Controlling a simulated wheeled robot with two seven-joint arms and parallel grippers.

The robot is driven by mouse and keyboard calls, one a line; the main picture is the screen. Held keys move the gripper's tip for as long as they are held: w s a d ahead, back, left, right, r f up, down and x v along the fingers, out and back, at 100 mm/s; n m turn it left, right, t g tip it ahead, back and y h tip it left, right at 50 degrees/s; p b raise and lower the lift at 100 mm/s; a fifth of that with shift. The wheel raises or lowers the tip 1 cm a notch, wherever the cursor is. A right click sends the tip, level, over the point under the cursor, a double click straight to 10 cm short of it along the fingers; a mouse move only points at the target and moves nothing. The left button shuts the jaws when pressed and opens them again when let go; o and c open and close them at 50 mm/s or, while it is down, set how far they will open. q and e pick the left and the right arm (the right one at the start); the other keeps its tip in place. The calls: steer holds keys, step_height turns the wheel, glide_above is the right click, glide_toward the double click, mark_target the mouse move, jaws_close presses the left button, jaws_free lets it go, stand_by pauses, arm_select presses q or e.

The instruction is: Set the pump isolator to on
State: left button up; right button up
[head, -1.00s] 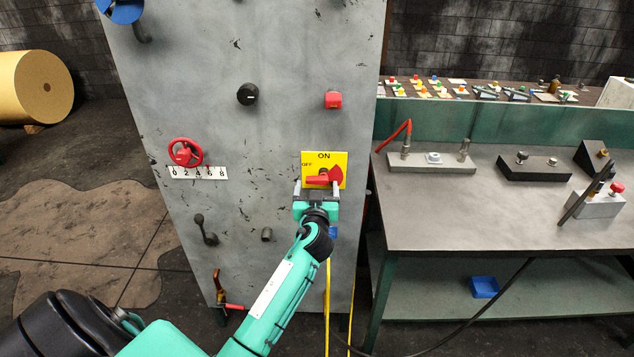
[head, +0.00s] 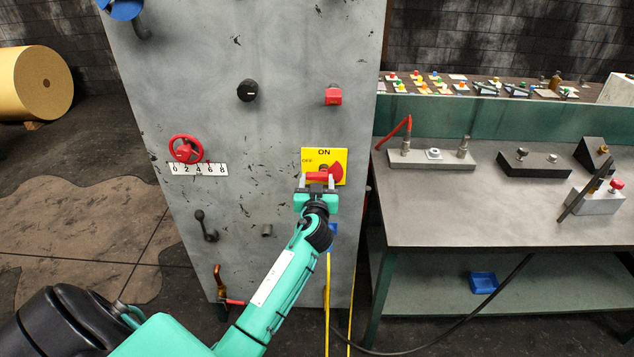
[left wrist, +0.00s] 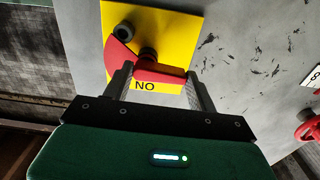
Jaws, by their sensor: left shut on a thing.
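The pump isolator is a yellow plate (head: 340,156) on the grey upright panel, with ON at its top and OFF at its left. Its red handle (head: 318,175) lies about level, its narrow end toward OFF, with a wider red part on the right. My left gripper (head: 316,180) reaches it from below, shut on the handle with a finger near each end. In the left wrist view the plate (left wrist: 172,25) appears upside down, and the red handle (left wrist: 158,76) spans the space between the fingers (left wrist: 158,85). My right gripper is out of view.
The panel also carries a black knob (head: 247,91), a red button (head: 333,96), a red handwheel (head: 186,149) above a number scale, and a black lever (head: 204,226). A bench (head: 450,205) with several fixtures stands close on the right. Floor is open on the left.

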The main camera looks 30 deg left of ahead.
arm_select(q)
steer(key=m, duration=0.4)
steer(key=shift+r, duration=0.35)
steer(key=m, duration=0.4)
steer(key=shift+w+d+r+p, duration=0.15)
steer(key=shift+d+r+p, duration=0.1)
steer(key=shift+r+p, duration=0.1)
steer(key=m, duration=0.2)
steer(key=m+p, duration=0.1)
steer(key=m, duration=0.2)
steer(key=shift+w+d+r+m+p, duration=0.2)
steer(key=shift+d+m+p, duration=0.1)
steer(key=shift+m, duration=0.1)
steer(key=m+p, duration=0.1)
steer(key=m, duration=0.1)
steer(key=shift+d+m, duration=0.15)
steer(key=shift+m, duration=0.25)
steer(key=shift+w+d+m, duration=0.1)
steer(key=shift+m, duration=0.4)
steer(key=o, duration=1)
